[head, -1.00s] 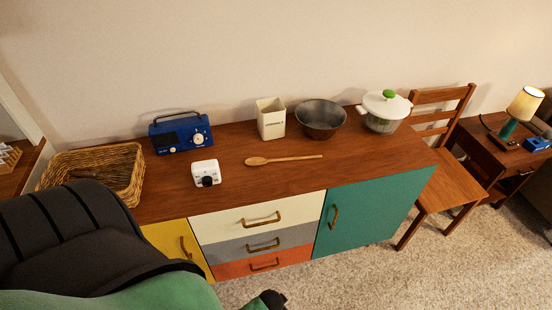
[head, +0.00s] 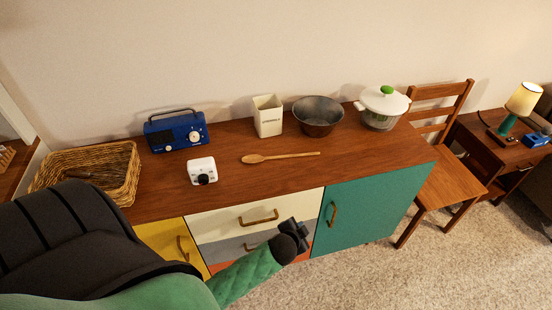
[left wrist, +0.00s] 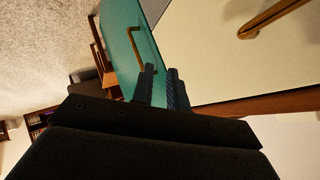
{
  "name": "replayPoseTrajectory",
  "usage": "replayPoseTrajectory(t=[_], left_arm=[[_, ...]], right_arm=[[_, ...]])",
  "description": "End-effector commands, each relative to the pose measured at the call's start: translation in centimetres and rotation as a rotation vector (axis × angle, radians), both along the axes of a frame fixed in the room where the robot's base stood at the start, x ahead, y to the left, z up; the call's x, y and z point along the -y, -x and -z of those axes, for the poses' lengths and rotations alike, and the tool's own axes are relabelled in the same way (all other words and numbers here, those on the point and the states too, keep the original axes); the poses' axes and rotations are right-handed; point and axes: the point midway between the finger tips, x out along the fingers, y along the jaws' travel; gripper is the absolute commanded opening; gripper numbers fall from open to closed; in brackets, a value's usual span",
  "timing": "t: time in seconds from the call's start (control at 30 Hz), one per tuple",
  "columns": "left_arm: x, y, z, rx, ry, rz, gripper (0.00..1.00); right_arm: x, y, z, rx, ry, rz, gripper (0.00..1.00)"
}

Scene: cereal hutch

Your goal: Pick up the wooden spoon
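The wooden spoon (head: 284,156) lies flat on the brown top of the cabinet (head: 225,195), its bowl to the left and its handle pointing right. My left gripper (head: 299,229) is in front of the cabinet's drawers, lower than the top and nearer to me than the spoon. In the left wrist view its two dark fingers (left wrist: 161,88) stand apart with a narrow empty gap between them. The spoon is not in the left wrist view. My right gripper is in neither view.
Behind the spoon stand a cream canister (head: 268,117), a metal bowl (head: 318,117) and a white pot (head: 382,108). A white timer-like device (head: 201,171), blue radio (head: 176,131) and wicker basket (head: 120,170) are left. The top's front edge lies between gripper and spoon.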

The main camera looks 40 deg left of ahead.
Motion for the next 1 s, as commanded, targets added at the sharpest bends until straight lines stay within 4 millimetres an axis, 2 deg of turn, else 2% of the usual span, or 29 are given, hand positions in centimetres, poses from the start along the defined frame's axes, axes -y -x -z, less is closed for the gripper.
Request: replayPoseTrajectory(t=[0.03, 0.17, 0.27, 0.4, 0.5, 0.6, 0.73, 0.83, 0.93, 1.0], left_arm=[[-0.2, -1.4, -1.2, 0.05, -0.035, 0.031, 0.16], [-0.3, -4.9, -4.3, 0.192, -0.132, 0.13, 0.16], [-0.1, -8.0, -7.4, 0.329, -0.238, 0.238, 0.16], [1.0, -12.4, -12.9, 0.57, -0.448, 0.463, 0.16], [2.2, -14.5, -16.4, 0.732, -0.617, 0.653, 0.16], [3.3, -15.7, -18.9, 0.869, -0.786, 0.856, 0.16], [3.7, -16.3, -20.4, 0.996, -1.012, 1.142, 0.16], [2.6, -16.4, -20.4, 1.047, -1.181, 1.378, 0.16], [0.3, -16.4, -19.8, 1.048, -1.338, 1.628, 0.16], [-2.3, -16.4, -19.2, 1.016, -1.442, 1.809, 0.16]], right_arm=[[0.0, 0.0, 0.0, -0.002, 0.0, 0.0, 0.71], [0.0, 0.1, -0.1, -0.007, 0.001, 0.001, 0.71], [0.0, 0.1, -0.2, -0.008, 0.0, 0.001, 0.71], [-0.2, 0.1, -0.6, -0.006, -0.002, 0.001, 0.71], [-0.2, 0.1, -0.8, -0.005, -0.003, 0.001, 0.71], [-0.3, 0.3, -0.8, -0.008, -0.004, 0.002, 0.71], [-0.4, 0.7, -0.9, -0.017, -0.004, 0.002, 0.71], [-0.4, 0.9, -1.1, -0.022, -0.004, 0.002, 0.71], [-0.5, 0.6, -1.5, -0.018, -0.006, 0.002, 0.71], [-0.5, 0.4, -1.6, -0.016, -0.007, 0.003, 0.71]])
